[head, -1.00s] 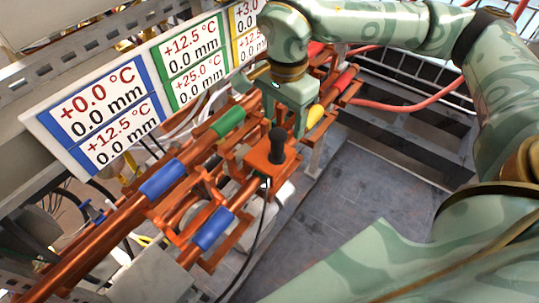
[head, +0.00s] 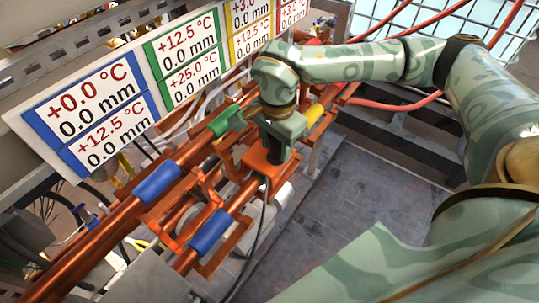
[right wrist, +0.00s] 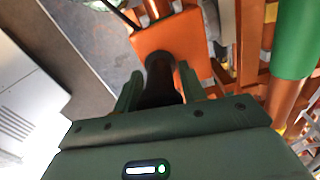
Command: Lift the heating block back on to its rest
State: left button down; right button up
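The heating block (head: 258,166) is an orange block with an upright black handle. It sits at the near pipe between the green and blue sleeves; I cannot tell exactly what it rests on. In the right wrist view the block (right wrist: 172,42) lies just beyond the fingertips and the black handle (right wrist: 160,80) stands between them. My right gripper (head: 278,153) is over the block from above, and its fingers (right wrist: 160,88) look open on either side of the handle, without a clear squeeze. The gripper hides most of the handle in the head view. My left gripper is not in view.
Copper pipes carry blue (head: 210,232), green (head: 227,120) and yellow (head: 314,113) sleeves. A sign panel (head: 110,105) with temperature and millimetre readings stands behind. A black cable (head: 263,225) hangs from the block. The grey floor (head: 340,190) to the right is clear.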

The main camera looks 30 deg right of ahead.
grip_shut()
jog(key=shift+r, duration=0.1)
